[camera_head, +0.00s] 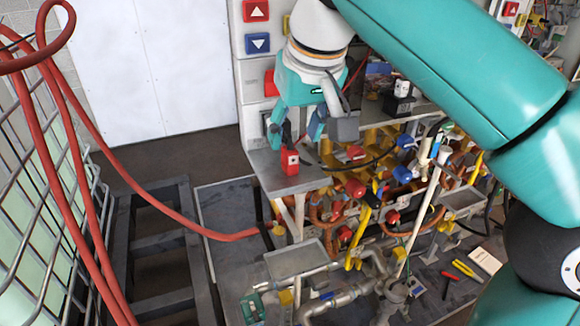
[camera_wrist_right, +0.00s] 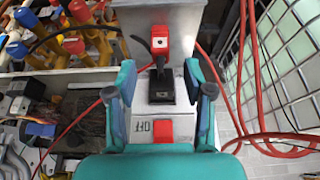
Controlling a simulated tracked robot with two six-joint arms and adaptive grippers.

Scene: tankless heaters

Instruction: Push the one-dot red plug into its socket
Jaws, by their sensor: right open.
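The red plug (camera_head: 290,162) with one dark dot on a white patch stands on the grey ledge (camera_head: 275,180) of the white panel. It also shows in the right wrist view (camera_wrist_right: 160,40), beyond the fingertips. A black fitting (camera_wrist_right: 161,88) that looks like a socket sits on the panel between the fingers in that view; whether it is this plug's socket I cannot tell. My right gripper (camera_head: 297,133) is open and empty, just above the plug in the head view. Its two fingers (camera_wrist_right: 160,80) are apart on both sides in the wrist view. My left gripper is not in view.
A red square button (camera_wrist_right: 162,131) is on the panel near the gripper. Dense pipes and valves (camera_head: 370,190) stand right of the ledge. Red hoses (camera_head: 75,150) and a wire rack (camera_head: 50,220) are at the left. Pliers (camera_head: 465,268) lie at lower right.

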